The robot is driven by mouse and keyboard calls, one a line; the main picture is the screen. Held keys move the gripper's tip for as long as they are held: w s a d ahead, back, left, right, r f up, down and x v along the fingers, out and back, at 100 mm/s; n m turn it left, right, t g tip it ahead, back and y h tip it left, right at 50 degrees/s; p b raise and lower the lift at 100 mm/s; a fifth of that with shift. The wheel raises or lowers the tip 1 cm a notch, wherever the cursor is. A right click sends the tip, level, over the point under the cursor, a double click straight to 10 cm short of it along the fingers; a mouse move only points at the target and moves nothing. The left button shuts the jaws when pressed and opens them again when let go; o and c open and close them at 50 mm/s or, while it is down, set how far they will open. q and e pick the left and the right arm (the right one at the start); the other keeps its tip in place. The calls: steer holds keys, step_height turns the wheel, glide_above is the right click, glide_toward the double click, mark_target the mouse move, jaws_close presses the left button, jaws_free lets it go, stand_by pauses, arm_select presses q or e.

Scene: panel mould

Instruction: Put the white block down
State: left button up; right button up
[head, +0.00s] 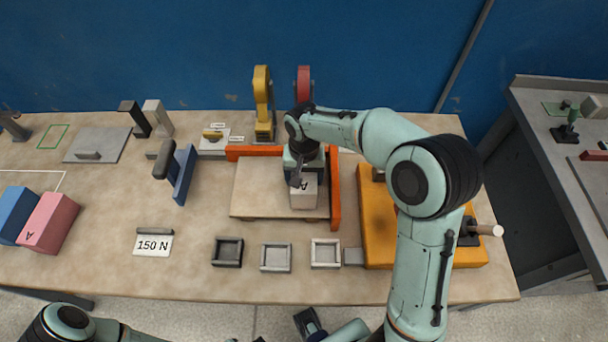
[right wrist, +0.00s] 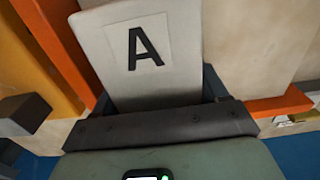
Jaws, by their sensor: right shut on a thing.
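The white block (head: 304,192), with a black letter A on its face, is over the right part of the pale board (head: 262,192). My right gripper (head: 303,174) is shut on its far end, from the back. In the right wrist view the block (right wrist: 185,75) sits between the dark fingers (right wrist: 158,98). I cannot tell whether its underside touches the board. The orange L-shaped fence (head: 335,205) runs along the board's back and right, close beside the block.
Three small square trays, dark (head: 228,252), grey (head: 276,258) and white (head: 326,253), stand in front of the board. A yellow-orange fixture (head: 378,245) is at right. Pink (head: 50,222) and blue (head: 14,213) blocks lie far left. A "150 N" sign (head: 153,243) stands at front left.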

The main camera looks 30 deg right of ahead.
steer(key=shift+f, duration=0.1)
steer(key=o, duration=1.6)
steer(key=shift+c, duration=0.2)
steer(key=shift+r, duration=0.3)
step_height(320, 180, up, 12)
steer(key=shift+f+p, duration=0.15)
steer(key=shift+p, duration=0.7)
steer(key=shift+s+f, duration=0.1)
